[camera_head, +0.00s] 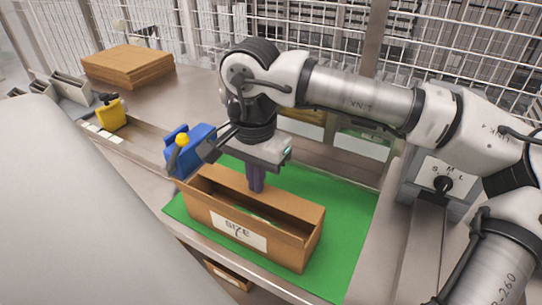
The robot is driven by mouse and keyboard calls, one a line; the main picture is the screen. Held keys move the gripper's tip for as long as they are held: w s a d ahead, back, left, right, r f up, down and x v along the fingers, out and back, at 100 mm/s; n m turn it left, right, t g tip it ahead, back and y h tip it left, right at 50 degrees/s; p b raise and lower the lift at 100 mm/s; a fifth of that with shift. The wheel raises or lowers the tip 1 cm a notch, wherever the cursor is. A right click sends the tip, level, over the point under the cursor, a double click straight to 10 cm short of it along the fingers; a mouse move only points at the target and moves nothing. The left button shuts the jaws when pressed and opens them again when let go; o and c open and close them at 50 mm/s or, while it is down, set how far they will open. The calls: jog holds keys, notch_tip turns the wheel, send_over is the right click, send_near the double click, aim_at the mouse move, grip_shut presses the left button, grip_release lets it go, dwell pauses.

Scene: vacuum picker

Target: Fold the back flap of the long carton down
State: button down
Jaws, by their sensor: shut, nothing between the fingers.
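The long carton (306,252) stands on a green mat (345,214), with a white "SIZE" label on its near side. Its top is at least partly open and I see into its dark inside toward the right end. A brown panel along the far side, the back flap (290,203), looks raised or slanting; its exact angle is hard to tell. My gripper (256,189) points down at the carton's far side, left of its middle. Its fingers are together and empty. Whether they touch the flap cannot be told. My gripper hides part of the far edge.
A blue device with a yellow knob (182,139) is close to the carton's left end. A yellow tool (111,112) and stacked flat cardboard (128,66) are at back left. A dial box (443,184) stands right. Wire fencing (450,40) closes the back.

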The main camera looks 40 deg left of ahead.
jog(key=shift+s+d+f, duration=0.15)
jog(key=shift+s+f, duration=0.3)
jog(key=shift+f, duration=0.25)
jog(key=shift+r+p, duration=0.6)
jog(key=shift+r, duration=0.1)
jog(key=r+p, duration=0.1)
jog(key=r, duration=0.1)
jog(key=r+p, duration=0.3)
jog(key=r, duration=0.2)
jog(key=shift+w, duration=0.25)
